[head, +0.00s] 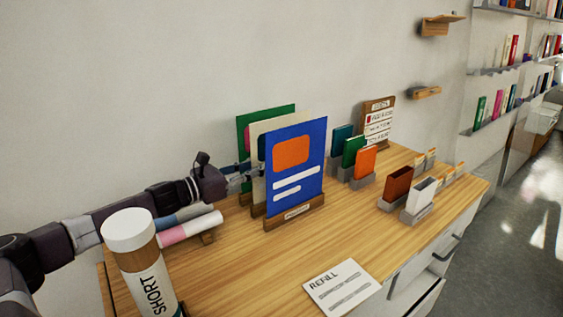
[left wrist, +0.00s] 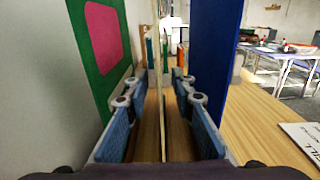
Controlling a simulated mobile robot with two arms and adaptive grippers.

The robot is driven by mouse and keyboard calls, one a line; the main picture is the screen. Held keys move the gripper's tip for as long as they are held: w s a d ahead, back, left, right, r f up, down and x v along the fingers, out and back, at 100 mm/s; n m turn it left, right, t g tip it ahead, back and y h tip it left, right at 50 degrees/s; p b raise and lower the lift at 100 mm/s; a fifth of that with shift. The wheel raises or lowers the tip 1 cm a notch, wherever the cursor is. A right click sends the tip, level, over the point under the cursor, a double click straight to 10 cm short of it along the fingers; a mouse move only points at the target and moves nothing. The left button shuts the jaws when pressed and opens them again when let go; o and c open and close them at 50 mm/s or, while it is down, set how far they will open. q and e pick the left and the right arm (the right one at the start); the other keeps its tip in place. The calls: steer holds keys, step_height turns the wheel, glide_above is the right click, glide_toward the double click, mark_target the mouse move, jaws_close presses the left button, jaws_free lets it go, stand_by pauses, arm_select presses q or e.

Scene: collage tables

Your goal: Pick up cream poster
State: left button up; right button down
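The cream poster (head: 259,193) stands upright in the head view, mostly hidden behind the blue poster (head: 311,160) and in front of the green poster (head: 245,133). My left gripper (head: 246,173) reaches in from the left at its near side edge. In the left wrist view the cream poster (left wrist: 157,60) is a thin upright edge between the two blue-padded fingers of the left gripper (left wrist: 158,84). The fingers are open, one on each side, with a gap to the poster on both sides. My right gripper is in neither view.
The green poster (left wrist: 110,90) flanks the fingers on the left and the blue poster (left wrist: 212,50) on the right. A REFILL card (head: 341,287) lies at the front.

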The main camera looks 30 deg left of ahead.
arm_select(q)
steer(key=shift+p+x, duration=0.4)
steer(key=shift+x, duration=0.7)
steer(key=shift+c, duration=0.4)
jaws_close()
